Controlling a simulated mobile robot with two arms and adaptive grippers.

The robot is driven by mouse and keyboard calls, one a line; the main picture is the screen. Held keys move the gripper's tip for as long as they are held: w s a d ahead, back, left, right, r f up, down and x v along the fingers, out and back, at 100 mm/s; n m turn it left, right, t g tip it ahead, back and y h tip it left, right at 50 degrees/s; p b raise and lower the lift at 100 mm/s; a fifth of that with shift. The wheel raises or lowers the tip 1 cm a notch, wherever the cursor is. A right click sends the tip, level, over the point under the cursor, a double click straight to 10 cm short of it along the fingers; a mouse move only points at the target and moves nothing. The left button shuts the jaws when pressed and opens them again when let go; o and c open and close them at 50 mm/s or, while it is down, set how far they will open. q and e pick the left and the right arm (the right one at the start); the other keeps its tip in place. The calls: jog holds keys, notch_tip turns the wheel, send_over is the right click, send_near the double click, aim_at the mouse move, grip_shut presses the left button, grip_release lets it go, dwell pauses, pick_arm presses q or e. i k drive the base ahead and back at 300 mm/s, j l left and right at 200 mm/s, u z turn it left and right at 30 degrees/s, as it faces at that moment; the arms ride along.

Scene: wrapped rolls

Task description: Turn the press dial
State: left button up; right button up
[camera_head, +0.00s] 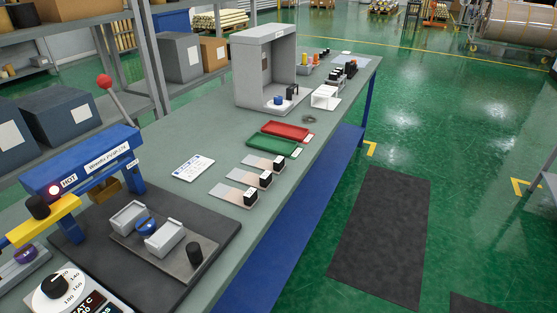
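The press dial (54,286) is a black round knob with a white pointer mark on a white scale at the bottom left corner. Numbers including 100, 140 and 160 show around it, and part of the panel is cut off by the frame edge. The blue press (85,165) stands just behind it, with a HOT label, a lit red lamp and a lever with a red ball (104,81). Neither of my grippers is in view.
A dark mat (226,236) on the bench holds a plate with two grey blocks, a blue round part and a black cylinder. Farther along lie a white card (193,168), small black-ended pieces, green and red trays (286,131) and a grey open-fronted box (264,47).

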aim_at(55, 287)
jog(key=u, duration=1.5)
